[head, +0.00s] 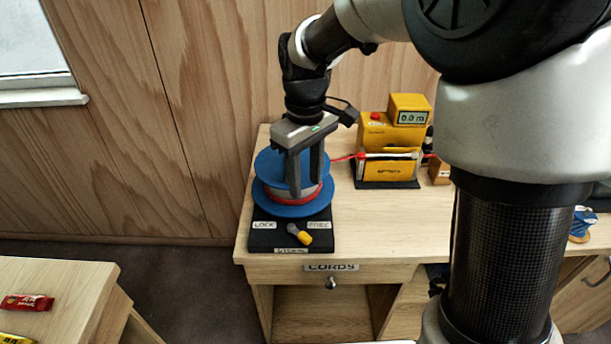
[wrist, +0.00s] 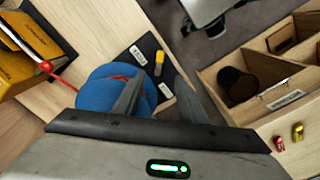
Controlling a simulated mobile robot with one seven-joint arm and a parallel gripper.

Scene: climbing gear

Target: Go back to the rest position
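My gripper (head: 305,185) hangs fingers-down at the blue spool (head: 272,165) on the desk. Its two fingers are apart, and in the head view they cover part of the spool's front. In the wrist view my gripper (wrist: 160,88) also shows its fingers spread with nothing between the tips. The blue spool (wrist: 95,92) lies behind and beside the left finger there. I cannot tell whether a finger touches the spool. My arm reaches in from the upper right.
The spool stands on a black base (head: 262,240) with a yellow lever (head: 300,235) on the FREE side. A red cord (head: 344,158) runs to a yellow meter (head: 388,135) reading 0.0 m. Another table (head: 60,290) with wrapped bars stands at lower left; floor lies between.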

